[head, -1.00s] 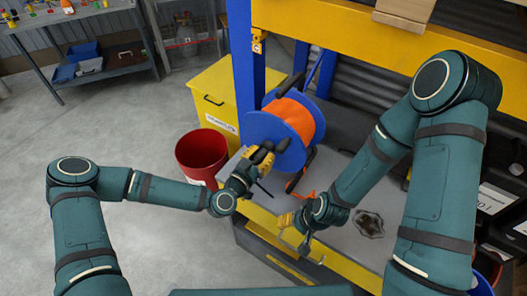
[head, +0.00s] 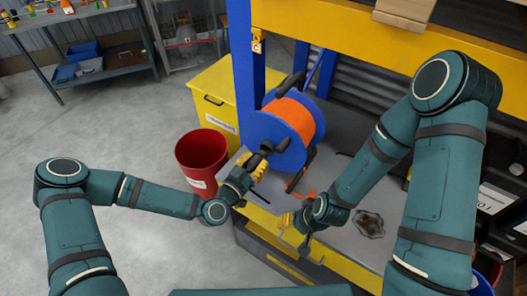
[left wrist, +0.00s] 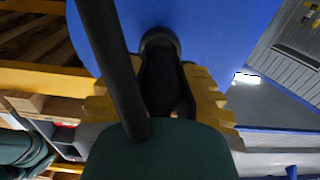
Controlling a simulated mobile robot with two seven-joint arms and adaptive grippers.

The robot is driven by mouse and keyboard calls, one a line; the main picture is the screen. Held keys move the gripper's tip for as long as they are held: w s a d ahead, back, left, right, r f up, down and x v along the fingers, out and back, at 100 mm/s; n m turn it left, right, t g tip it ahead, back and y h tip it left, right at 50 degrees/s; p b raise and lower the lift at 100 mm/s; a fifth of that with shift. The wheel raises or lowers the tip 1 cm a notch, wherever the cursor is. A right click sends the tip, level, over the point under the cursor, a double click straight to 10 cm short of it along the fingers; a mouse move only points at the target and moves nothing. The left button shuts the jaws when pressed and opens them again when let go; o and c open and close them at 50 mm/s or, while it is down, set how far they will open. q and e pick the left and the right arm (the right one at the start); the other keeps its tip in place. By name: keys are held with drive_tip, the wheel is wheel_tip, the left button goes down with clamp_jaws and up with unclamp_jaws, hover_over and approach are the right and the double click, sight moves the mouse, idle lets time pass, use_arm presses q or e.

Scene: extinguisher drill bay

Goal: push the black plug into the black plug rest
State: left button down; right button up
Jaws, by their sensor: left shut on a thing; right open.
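My left gripper (head: 257,164) is shut on the black plug, beside the blue side of the cable reel (head: 286,134). In the left wrist view the plug (left wrist: 162,88) is a dark body between the yellow fingers. It points at a round black collar on the blue disc, which looks like the black plug rest (left wrist: 160,38). I cannot tell whether plug and rest touch. In the head view a black part (head: 267,147) shows between gripper and reel, partly hidden. My right gripper (head: 290,222) is open, over the bench's front edge.
The reel holds orange cable and stands on a grey bench top (head: 335,238). A red bucket (head: 202,158) and a yellow bin (head: 212,100) stand left of it. A blue post (head: 242,70) rises behind. A dark stain (head: 369,224) marks the bench.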

use_arm(q)
drive_tip(key=shift+v, duration=1.35)
